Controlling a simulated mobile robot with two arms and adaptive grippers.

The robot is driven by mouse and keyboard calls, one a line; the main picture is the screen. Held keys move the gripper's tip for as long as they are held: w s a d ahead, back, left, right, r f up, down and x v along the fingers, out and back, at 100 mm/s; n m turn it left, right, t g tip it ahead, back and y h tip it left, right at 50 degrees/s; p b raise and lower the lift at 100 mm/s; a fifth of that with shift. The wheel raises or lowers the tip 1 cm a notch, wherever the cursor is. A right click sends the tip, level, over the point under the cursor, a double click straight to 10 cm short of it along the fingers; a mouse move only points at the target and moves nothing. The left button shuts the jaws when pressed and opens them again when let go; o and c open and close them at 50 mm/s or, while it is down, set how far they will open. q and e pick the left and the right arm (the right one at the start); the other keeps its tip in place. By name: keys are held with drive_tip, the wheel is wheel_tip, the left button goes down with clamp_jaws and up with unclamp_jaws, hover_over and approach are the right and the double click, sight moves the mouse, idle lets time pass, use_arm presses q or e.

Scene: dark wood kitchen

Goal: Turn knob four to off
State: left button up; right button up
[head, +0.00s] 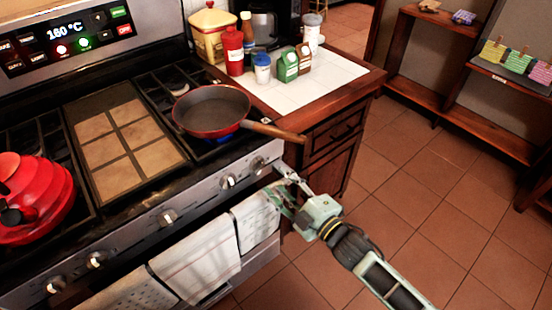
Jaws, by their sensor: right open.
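A row of several silver knobs runs along the stove's front panel. The fourth from the left (228,181) sits below the red frying pan, and the rightmost knob (257,165) is just beyond it. My right gripper (275,179) is open and empty in front of the panel's right end, right of the rightmost knob and above the hanging towels. Its fingers point up and left, apart from the fourth knob. A blue glow (228,138) shows at the burner under the pan. The knobs' exact angles are too small to read. My left gripper is not in view.
The frying pan (212,108) has its wooden handle (275,131) jutting over the counter edge, above my right gripper. Towels (196,263) hang on the oven front. A red kettle (38,205) stands at left. Floor (400,180) at right is clear.

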sight(263, 166)
drive_tip(key=x, duration=0.7)
drive_tip(key=shift+s+a+r, duration=0.15)
drive_tip(key=shift+w+a, duration=0.25)
drive_tip(key=shift+w, duration=0.1)
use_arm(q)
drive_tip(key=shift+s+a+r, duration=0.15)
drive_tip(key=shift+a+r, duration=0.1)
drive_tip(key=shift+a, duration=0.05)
use_arm(e)
drive_tip(key=c, duration=0.6)
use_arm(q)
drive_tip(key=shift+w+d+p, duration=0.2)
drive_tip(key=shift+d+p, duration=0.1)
use_arm(e)
drive_tip(key=shift+r, duration=0.1)
drive_tip(key=c, duration=0.4)
